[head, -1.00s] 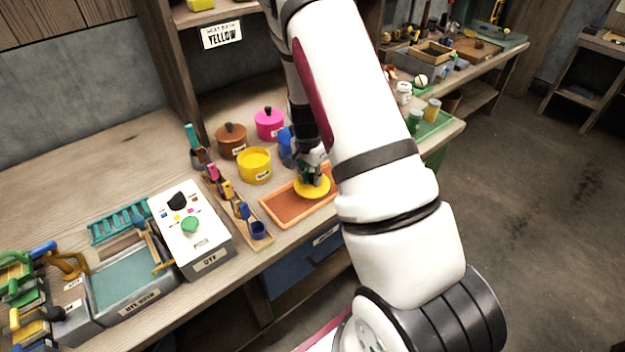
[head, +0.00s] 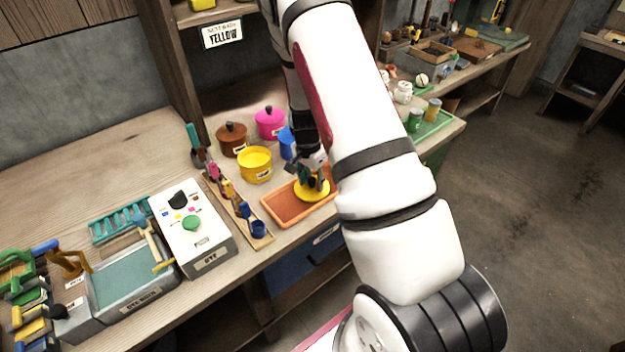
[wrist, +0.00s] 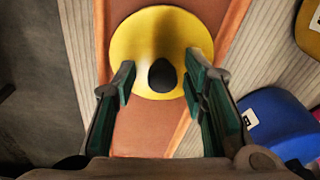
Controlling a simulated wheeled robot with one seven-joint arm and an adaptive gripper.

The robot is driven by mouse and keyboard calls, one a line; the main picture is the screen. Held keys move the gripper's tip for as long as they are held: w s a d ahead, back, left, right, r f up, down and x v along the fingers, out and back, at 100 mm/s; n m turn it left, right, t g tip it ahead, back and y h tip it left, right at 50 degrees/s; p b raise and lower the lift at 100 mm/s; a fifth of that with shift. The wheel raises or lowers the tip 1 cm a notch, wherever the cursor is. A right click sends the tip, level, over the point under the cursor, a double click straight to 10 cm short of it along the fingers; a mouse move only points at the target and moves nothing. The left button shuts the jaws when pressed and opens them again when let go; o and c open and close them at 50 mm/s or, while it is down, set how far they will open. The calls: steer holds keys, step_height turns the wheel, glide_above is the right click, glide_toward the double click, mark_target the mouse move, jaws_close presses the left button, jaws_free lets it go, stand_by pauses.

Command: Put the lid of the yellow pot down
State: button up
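The yellow lid (head: 313,191) lies on the orange tray (head: 285,205), toward its right end. In the wrist view the lid (wrist: 140,48) is a yellow disc with a dark knob (wrist: 162,73). My gripper (wrist: 160,85) is open over the lid. Its green-padded fingers stand on either side of the knob, with a gap on each side. The gripper also shows above the lid in the head view (head: 314,178). The yellow pot (head: 255,165) stands uncovered to the left of the tray on the bench.
Brown (head: 231,140) and pink (head: 270,123) lidded pots stand behind the yellow pot. A blue pot (wrist: 270,125) is close beside my gripper. A rack of small coloured tools (head: 238,208) stands left of the tray. The tray's left part is bare.

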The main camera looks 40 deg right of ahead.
mark_target(309, 190)
step_height(309, 190, up, 12)
steer(key=a+b, duration=0.1)
steer(key=s+a+r+n+t+y, duration=0.1)
steer(key=s+a+r+n, duration=0.25)
steer(key=a+r, duration=0.35)
steer(key=s+a+r+n+t+y, duration=0.1)
steer(key=s+a+r+n, duration=0.3)
steer(key=r, duration=0.5)
steer(key=s+a+r+n+t, duration=0.1)
steer(key=s+a+r+n, duration=0.3)
steer(key=s, duration=0.4)
steer(key=s+a+r+n+t, duration=0.1)
steer(key=s+a+r+n, duration=0.2)
steer(key=s, duration=0.5)
steer(key=shift+a+r+n+t+h, duration=0.3)
steer(key=shift+a+r+n, duration=0.1)
steer(key=shift+r+n, duration=0.05)
